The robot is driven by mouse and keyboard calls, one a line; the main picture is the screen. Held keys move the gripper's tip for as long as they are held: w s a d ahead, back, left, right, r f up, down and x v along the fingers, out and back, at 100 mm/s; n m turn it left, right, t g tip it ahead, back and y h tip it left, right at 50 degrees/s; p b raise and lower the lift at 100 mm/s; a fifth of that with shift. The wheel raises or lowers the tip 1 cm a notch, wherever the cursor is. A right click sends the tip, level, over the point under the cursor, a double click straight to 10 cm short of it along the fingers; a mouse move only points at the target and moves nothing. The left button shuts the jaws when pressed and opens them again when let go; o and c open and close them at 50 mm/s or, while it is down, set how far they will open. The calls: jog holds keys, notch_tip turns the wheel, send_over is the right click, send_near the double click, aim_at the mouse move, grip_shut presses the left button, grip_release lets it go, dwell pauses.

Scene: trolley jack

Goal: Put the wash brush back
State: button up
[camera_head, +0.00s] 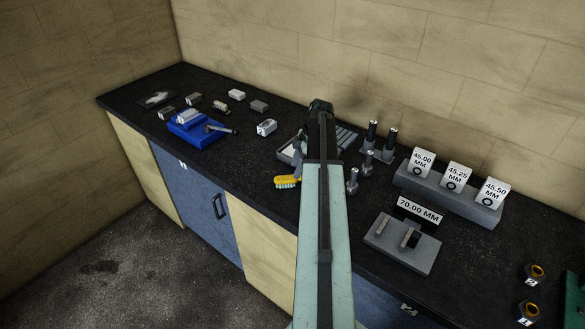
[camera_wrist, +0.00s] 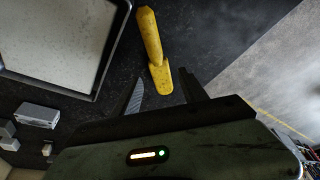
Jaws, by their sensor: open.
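The yellow wash brush (camera_head: 287,182) lies on the dark bench top near its front edge, left of my arm. In the wrist view the yellow brush (camera_wrist: 150,36) points away from my gripper, its broader near end in front of the fingers. My gripper (camera_wrist: 163,79) is open, with one dark finger on each side of that near end. I cannot tell whether either finger touches the brush. In the head view my gripper (camera_head: 299,146) is small and dark above the brush, and its fingers are hard to make out.
A pale tray with a dark rim (camera_wrist: 118,42) lies left of the brush in the wrist view. Metal posts (camera_head: 352,182) stand right of my arm. The bench's front edge is close.

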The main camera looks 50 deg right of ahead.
jog(key=p+v, duration=0.5)
jog(key=v, duration=0.2)
jog(key=shift+r, duration=0.35)
jog(key=shift+s, duration=0.1)
jog(key=w+a+m+g, duration=0.15)
jog(key=w+a, duration=0.25)
jog(key=a, duration=0.7)
jog(key=w+a+m, duration=0.2)
jog(key=w+a, duration=0.2)
jog(key=a, duration=0.7)
jog(key=s+a+f+m+h, duration=0.1)
jog(key=a+m, duration=0.5)
jog(key=a, duration=2.2)
jog(key=shift+s+a+f+g+h, duration=0.15)
jog(key=shift+s+a+g+h, duration=0.25)
jog(key=shift+h, duration=0.5)
jog(key=shift+w+d+m, duration=0.1)
jog(key=shift+d+m, duration=0.1)
jog(key=shift+m, duration=0.05)
